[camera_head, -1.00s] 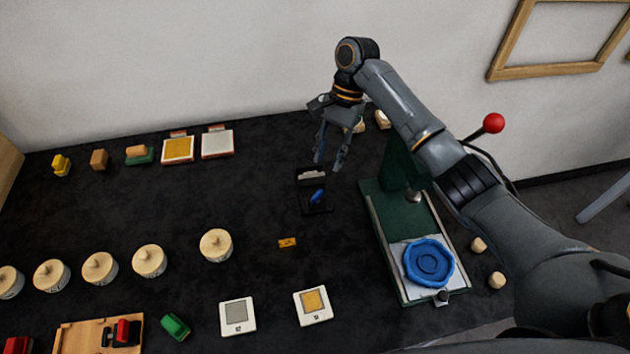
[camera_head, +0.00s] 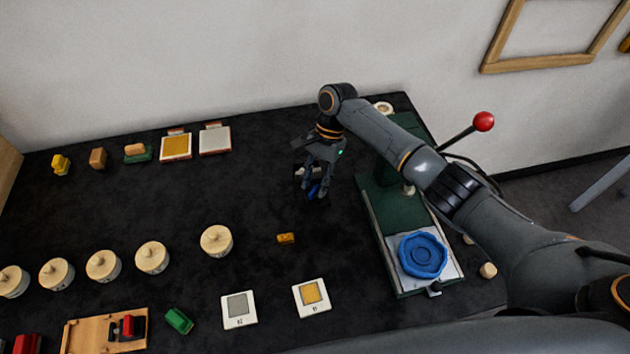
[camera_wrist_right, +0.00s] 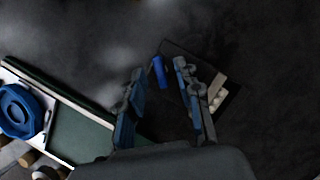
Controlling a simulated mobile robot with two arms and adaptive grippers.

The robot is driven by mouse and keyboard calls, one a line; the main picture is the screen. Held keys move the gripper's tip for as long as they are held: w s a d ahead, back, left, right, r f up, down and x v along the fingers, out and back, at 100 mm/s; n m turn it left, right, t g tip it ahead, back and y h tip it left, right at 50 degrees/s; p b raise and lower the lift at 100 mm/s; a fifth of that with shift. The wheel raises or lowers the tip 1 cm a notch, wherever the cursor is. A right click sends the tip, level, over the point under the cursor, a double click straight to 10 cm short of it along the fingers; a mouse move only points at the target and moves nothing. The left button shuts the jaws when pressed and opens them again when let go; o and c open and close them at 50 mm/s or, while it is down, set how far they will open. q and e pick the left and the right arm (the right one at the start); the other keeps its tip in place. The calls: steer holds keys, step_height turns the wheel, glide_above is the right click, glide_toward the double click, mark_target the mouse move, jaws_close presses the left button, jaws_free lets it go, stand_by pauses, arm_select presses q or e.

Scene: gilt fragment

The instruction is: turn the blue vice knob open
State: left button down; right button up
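The small dark vice stands on the black table. Its blue knob (camera_head: 314,189) shows low between the fingers of my right gripper (camera_head: 318,190) in the head view, where the gripper hides most of the vice. The vice's dark base (camera_wrist_right: 232,92) and pale jaws (camera_wrist_right: 216,92) show to the right of the right finger. My right gripper (camera_wrist_right: 155,75) is open with its fingers apart. I cannot see it touching the knob. My left gripper is not in view.
A green press (camera_head: 378,205) with a red-balled lever (camera_head: 484,121) and a blue round dish (camera_head: 422,255) stands close on the right. A small orange piece (camera_head: 286,238) lies in front. Lidded round pots (camera_head: 216,241) stand to the left. The table left of the vice is clear.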

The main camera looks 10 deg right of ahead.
steer(key=shift+s+f, duration=0.1)
steer(key=shift+f, duration=0.25)
jaws_close()
steer(key=shift+a, duration=0.1)
